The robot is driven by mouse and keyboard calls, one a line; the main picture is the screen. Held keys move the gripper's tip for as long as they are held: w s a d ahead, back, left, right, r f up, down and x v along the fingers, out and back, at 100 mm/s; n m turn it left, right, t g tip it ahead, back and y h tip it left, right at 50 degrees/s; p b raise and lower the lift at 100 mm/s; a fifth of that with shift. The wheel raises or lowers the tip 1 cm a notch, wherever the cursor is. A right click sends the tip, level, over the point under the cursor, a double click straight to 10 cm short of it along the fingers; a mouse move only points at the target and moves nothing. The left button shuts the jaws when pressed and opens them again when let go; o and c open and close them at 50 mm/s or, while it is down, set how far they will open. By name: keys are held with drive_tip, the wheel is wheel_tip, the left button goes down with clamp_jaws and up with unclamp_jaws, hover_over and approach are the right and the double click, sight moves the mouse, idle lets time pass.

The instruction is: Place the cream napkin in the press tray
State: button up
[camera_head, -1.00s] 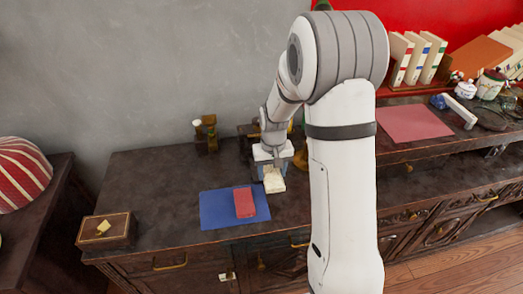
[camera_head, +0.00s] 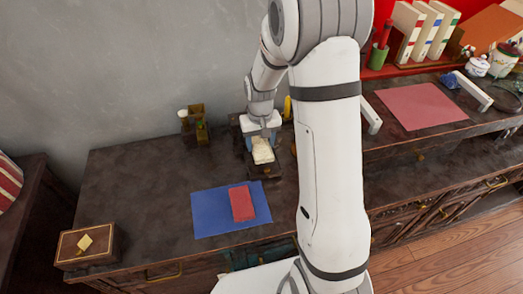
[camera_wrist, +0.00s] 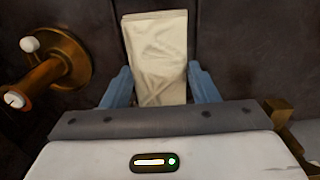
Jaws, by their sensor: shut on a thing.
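The cream napkin (camera_head: 263,155) is a folded pale strip. My gripper (camera_head: 261,136) is shut on it and holds it toward the back of the dark cabinet top. In the wrist view the napkin (camera_wrist: 158,45) sticks out beyond the two blue fingers of my gripper (camera_wrist: 160,78). A dark, low structure (camera_head: 286,166), which looks like the press with its tray, is beside and under the napkin, partly hidden by my arm. I cannot tell whether the napkin touches it.
A blue mat (camera_head: 212,212) with a folded red cloth (camera_head: 242,203) lies in front. A wooden box (camera_head: 86,243) stands at the left, and small brass-brown items (camera_head: 193,124) at the back. A brass fitting (camera_wrist: 55,70) is close left of my gripper in the wrist view.

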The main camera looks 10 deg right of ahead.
sight(261, 146)
drive_tip(key=shift+f, duration=2)
drive_tip(key=shift+f, duration=0.1)
drive_tip(key=o, duration=0.7)
